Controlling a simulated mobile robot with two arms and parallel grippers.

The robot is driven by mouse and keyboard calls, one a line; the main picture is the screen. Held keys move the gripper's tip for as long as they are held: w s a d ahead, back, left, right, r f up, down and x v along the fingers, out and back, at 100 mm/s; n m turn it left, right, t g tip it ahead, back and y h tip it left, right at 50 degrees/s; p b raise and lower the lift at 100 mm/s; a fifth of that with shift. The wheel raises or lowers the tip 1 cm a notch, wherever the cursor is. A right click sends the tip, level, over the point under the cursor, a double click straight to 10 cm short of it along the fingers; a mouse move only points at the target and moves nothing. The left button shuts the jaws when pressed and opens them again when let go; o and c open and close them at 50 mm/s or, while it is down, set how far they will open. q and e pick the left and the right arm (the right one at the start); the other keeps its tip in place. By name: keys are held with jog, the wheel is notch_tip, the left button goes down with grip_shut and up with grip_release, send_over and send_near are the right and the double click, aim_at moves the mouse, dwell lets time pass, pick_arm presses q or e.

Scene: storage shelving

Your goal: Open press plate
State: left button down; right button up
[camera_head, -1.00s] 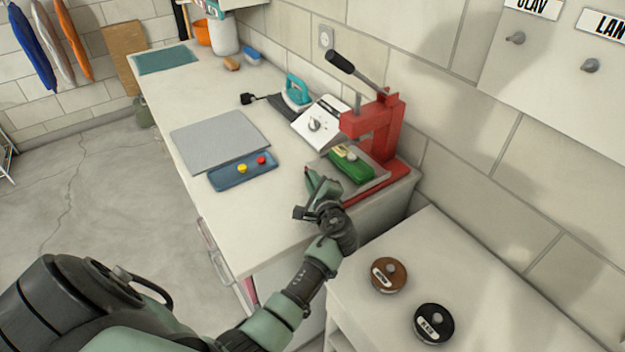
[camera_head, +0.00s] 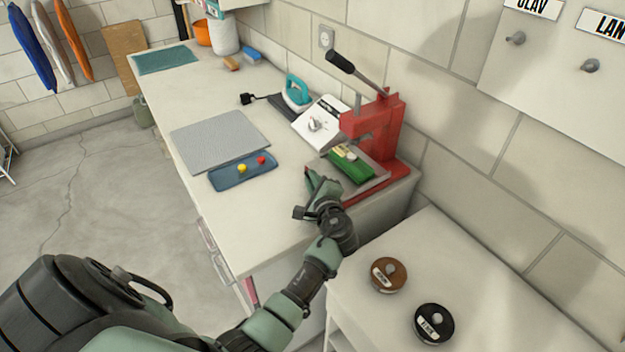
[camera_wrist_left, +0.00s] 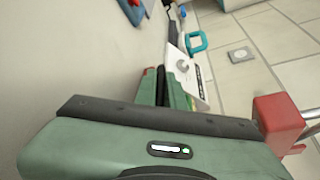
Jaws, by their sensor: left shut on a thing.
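The red press (camera_head: 385,130) stands at the near right corner of the long counter, with its dark lever (camera_head: 355,68) raised to the upper left. Its grey metal plate (camera_head: 378,181) lies low at the front and carries a green block with a pale top (camera_head: 350,164). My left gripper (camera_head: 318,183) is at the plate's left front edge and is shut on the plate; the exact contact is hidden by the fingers. In the left wrist view, the green gripper body fills the lower part and hides its grip. My right gripper is not in view.
A white control box with a dial (camera_head: 316,124) and a teal iron (camera_head: 297,92) stand behind the press. A blue tray (camera_head: 230,181) and grey mat (camera_head: 215,142) lie left. A lower white surface at right holds brown (camera_head: 388,283) and black (camera_head: 430,333) round items.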

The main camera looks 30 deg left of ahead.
pick_arm(q)
jog(key=s+p, duration=0.1)
jog(key=s, duration=0.1)
jog(key=s+a+p, duration=0.2)
jog(key=s, duration=0.1)
jog(key=shift+s+a, duration=0.1)
jog(key=shift+s, duration=0.2)
jog(key=s+a, duration=0.1)
jog(key=s, duration=0.1)
jog(key=s+a+p, duration=0.1)
jog(key=s, duration=0.2)
jog(key=s+a+p, duration=0.1)
jog(key=s, duration=0.1)
jog(key=shift+s+a+f, duration=0.1)
jog(key=shift+s, duration=0.3)
jog(key=c, duration=1.5)
grip_release()
